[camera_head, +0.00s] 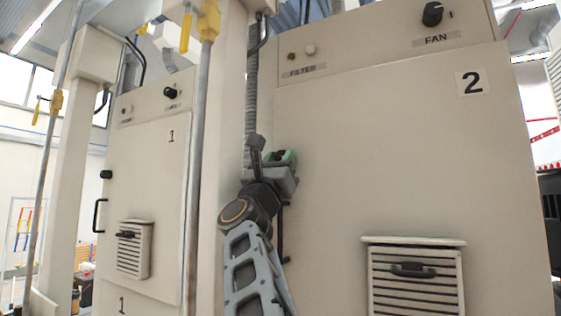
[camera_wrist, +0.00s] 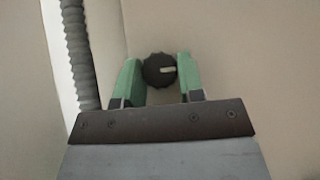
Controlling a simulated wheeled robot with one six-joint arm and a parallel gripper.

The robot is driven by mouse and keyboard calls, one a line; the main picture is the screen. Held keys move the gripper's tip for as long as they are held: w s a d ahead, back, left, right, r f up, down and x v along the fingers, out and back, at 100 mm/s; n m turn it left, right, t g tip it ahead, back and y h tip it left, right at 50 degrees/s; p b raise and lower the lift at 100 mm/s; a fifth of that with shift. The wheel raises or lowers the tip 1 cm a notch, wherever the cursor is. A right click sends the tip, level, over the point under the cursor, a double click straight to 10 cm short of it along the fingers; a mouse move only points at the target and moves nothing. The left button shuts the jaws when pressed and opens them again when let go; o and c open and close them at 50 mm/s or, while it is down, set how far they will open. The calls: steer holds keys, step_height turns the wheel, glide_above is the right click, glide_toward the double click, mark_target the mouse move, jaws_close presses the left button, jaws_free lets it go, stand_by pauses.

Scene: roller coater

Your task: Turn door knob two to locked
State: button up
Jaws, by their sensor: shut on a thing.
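Door knob two (camera_wrist: 159,71) is a round black knob with a pale mark, seen in the wrist view on the beige panel. The pale mark lies nearly level, pointing right. My gripper (camera_wrist: 157,75) has green fingers on both sides of the knob and is shut on it. In the head view my gripper (camera_head: 281,158) is at the left edge of the door of cabinet 2 (camera_head: 340,190), and hides most of the knob there. A dark door handle (camera_head: 283,245) shows just below my gripper.
A grey corrugated hose (camera_wrist: 77,55) runs close to the left of my gripper. A vertical pipe (camera_head: 197,150) stands further left. Cabinet 1 (camera_head: 150,190) is at the left. A louvred vent (camera_head: 415,285) projects from the lower part of door 2.

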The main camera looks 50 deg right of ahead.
steer(key=shift+c, duration=0.9)
